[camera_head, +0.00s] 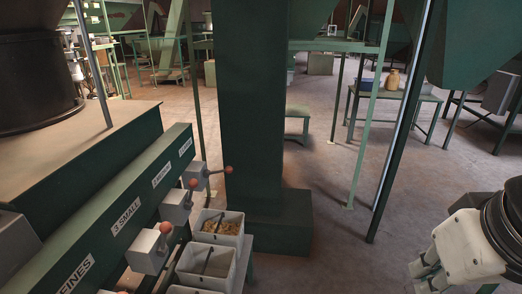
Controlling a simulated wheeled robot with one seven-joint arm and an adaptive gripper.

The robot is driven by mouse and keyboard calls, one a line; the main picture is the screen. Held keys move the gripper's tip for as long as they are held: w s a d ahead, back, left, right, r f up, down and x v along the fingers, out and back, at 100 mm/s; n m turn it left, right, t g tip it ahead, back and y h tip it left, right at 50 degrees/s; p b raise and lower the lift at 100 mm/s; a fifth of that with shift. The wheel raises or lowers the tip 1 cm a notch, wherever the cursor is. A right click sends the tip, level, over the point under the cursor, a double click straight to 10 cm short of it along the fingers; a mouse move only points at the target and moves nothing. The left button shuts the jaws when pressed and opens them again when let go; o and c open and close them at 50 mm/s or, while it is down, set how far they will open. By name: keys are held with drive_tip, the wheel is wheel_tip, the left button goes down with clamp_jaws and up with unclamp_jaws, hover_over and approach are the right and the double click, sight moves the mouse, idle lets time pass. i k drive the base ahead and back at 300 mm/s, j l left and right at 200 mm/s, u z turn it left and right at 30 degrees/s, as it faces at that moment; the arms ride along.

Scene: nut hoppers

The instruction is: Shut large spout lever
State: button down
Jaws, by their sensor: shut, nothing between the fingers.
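Several grey spout boxes line the green hopper rail at lower left, each with a lever ending in an orange-red ball. The farthest spout box (195,176) sits beside the farthest label (185,146), whose small lettering I cannot read surely. Its lever (228,170) sticks out to the right, roughly level. My gripper (428,272) is at the lower right, white and partly cut off by the frame edge, shut and empty, well apart from the levers.
Open bins stand below the spouts; the far bin (220,239) holds brown bits. A thick green column (252,100) with a wide foot stands between the spouts and the right side. A slanted post (404,120) rises further right. Floor (345,250) between is clear.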

sight(228, 169)
drive_tip(key=i+l, duration=0.2)
drive_tip(key=i, duration=0.25)
drive_tip(key=i+l+u, duration=0.1)
drive_tip(key=i, duration=0.5)
